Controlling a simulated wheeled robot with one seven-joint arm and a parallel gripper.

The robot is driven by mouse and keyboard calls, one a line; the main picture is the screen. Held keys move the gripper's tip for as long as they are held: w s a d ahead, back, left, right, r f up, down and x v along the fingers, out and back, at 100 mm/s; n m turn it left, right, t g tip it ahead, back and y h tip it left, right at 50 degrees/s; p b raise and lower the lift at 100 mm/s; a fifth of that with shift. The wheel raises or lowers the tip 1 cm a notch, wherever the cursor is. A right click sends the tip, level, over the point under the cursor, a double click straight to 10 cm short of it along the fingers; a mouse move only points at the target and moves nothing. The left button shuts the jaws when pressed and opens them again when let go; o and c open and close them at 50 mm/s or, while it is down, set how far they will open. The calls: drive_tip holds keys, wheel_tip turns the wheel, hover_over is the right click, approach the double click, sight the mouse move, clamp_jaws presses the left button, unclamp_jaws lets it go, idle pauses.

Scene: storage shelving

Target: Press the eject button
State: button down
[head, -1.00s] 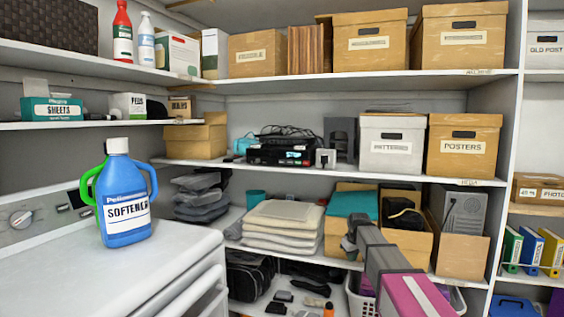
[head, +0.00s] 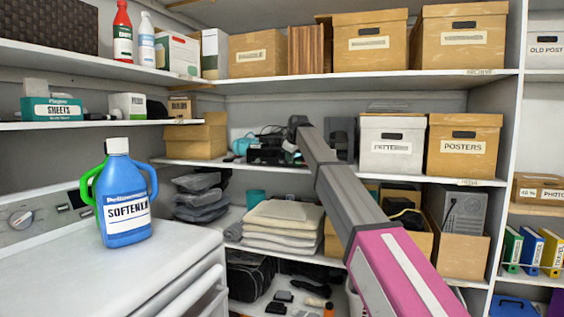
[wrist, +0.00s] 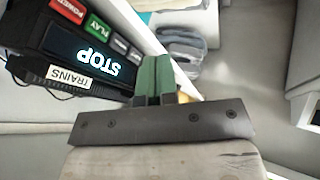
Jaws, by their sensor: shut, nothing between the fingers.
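A black player (head: 262,155) stands on the middle shelf, partly covered by my arm in the head view. In the wrist view the player (wrist: 45,75) fills the upper left, tilted. It has a red POWER button (wrist: 68,10), a green PLAY button (wrist: 98,27), and smaller grey buttons (wrist: 120,46) with unreadable labels. Its display reads STOP (wrist: 98,60). No eject label can be read. My gripper (wrist: 153,72) is shut and empty, its green fingers just right of the player's button row; contact cannot be told. In the head view its fingertips are hidden.
A black box labelled TRAINS (wrist: 68,76) lies against the player. A white outlet-like block stood right of it. A white box (head: 390,145) and a brown POSTERS box (head: 463,148) stand right on the same shelf. Folded cloths (head: 283,222) lie below.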

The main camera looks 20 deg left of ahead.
sight(279, 160)
drive_tip(key=shift+n, duration=0.4)
drive_tip(key=a+r, duration=0.2)
drive_tip(key=r, duration=0.1)
drive_tip(key=a+r, duration=0.1)
drive_tip(key=shift+s+r, duration=0.15)
drive_tip(key=shift+r, duration=0.25)
drive_tip(key=shift+f, duration=0.1)
drive_tip(key=w+a+f, duration=0.1)
drive_tip(key=w+f, duration=0.1)
drive_tip(key=w+a+f, duration=0.1)
drive_tip(key=w+f, duration=0.2)
drive_tip(key=w+a+f, duration=0.1)
drive_tip(key=w+f, duration=0.1)
drive_tip(key=w, duration=0.1)
drive_tip(key=shift+a+f, duration=0.1)
drive_tip(key=shift+f, duration=0.3)
drive_tip(key=shift+w, duration=0.5)
drive_tip(key=shift+w, duration=0.1)
